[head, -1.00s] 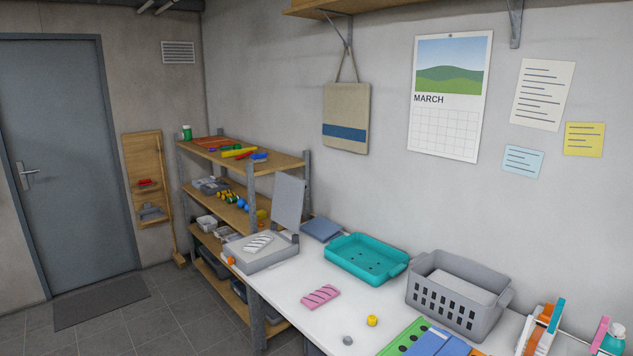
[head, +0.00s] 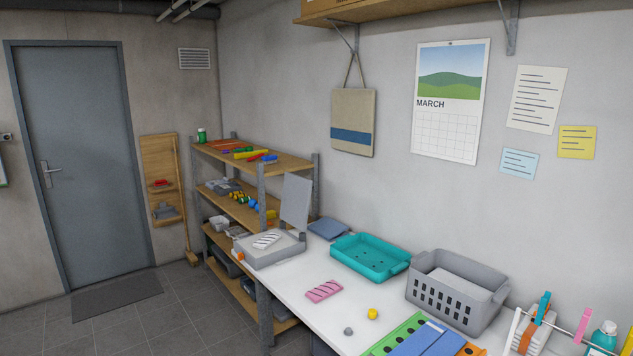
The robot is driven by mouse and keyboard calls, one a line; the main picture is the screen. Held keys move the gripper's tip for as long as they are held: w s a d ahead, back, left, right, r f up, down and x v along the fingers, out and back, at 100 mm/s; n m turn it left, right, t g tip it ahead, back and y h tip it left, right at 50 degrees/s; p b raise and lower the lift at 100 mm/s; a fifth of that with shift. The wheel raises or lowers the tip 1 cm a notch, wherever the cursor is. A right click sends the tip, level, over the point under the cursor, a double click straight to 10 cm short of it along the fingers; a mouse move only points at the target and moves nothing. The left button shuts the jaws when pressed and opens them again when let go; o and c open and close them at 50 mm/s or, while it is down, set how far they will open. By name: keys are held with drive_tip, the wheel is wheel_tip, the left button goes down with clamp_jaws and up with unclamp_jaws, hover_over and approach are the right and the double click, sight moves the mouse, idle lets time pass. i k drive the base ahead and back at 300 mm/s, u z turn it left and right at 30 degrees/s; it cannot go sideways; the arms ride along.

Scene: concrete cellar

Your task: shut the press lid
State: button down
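The press (head: 270,252) is a grey box at the far left end of the white table. Its lid (head: 295,202) stands open, nearly upright, at the right side of the base. A white piece with dark stripes (head: 266,241) lies on top of the base. An orange part shows at the base's left front side. My gripper does not show in the head view.
On the white table (head: 300,289) stand a teal tray (head: 345,262), a grey basket (head: 425,296), a pink striped piece (head: 323,291) and a yellow knob (head: 373,314). A wooden shelf rack (head: 235,152) stands behind the press.

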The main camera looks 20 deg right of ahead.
sight(297, 191)
drive_tip(key=u, duration=0.1)
drive_tip(key=i, duration=0.9)
drive_tip(key=z, duration=0.05)
